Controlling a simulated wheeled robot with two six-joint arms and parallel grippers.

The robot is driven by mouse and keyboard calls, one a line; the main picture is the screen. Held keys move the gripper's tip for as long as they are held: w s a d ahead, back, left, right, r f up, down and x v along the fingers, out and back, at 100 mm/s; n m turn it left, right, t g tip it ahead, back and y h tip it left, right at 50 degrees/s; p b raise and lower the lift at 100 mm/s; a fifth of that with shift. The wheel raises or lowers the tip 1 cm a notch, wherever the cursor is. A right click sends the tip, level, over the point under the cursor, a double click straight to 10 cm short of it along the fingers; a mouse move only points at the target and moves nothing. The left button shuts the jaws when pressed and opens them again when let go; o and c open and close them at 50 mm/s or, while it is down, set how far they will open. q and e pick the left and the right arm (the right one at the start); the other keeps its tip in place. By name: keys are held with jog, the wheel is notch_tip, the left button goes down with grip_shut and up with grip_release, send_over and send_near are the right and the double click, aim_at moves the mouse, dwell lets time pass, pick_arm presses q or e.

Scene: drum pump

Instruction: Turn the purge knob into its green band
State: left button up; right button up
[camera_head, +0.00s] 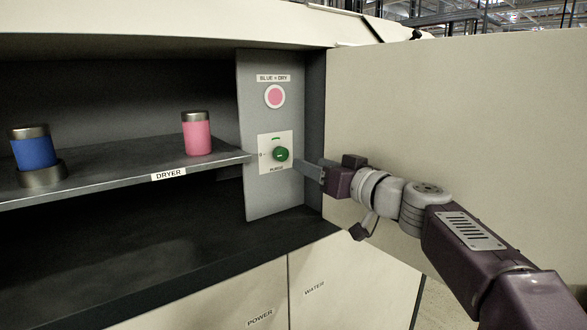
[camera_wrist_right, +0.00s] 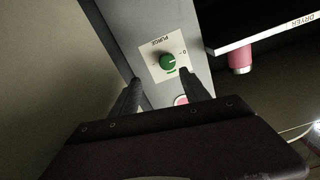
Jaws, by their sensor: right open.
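The green purge knob (camera_head: 281,154) sits on a white plate (camera_head: 265,160) on the grey panel in the head view. A short green band (camera_head: 275,139) is marked above the knob, and a 0 mark is to its left. The knob also shows in the right wrist view (camera_wrist_right: 168,62), upside down, with the green band (camera_wrist_right: 171,72) below it. My right gripper (camera_head: 304,166) is just right of the knob. In the right wrist view its two fingers (camera_wrist_right: 160,88) are apart and empty, with the knob beyond their tips. My left gripper is not in view.
A pink round indicator (camera_head: 275,96) is above the plate, under a "BLUE = DRY" label. The dryer shelf (camera_head: 110,163) at left holds a pink canister (camera_head: 197,134) and a blue canister (camera_head: 33,148). An open beige door (camera_head: 450,110) stands right of the panel, behind my right arm.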

aim_at(283, 155)
jog(key=p+x, duration=0.1)
jog(key=x, duration=0.1)
jog(key=p+x, duration=0.2)
jog(key=x, duration=0.1)
jog(key=a+p+x, duration=0.1)
jog(key=p+x, duration=0.1)
jog(key=x, duration=0.1)
jog(key=shift+s+a+r, duration=0.1)
jog(key=shift+s+r, duration=0.05)
jog(key=shift+r, duration=0.15)
jog(key=shift+a, duration=0.5)
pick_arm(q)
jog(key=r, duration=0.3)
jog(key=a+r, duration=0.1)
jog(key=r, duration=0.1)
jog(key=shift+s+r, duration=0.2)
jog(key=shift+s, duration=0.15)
pick_arm(e)
jog(key=shift+d, duration=0.1)
jog(key=shift+d+f, duration=0.1)
jog(key=c, duration=0.5)
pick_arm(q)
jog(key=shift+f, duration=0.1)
pick_arm(e)
grip_shut()
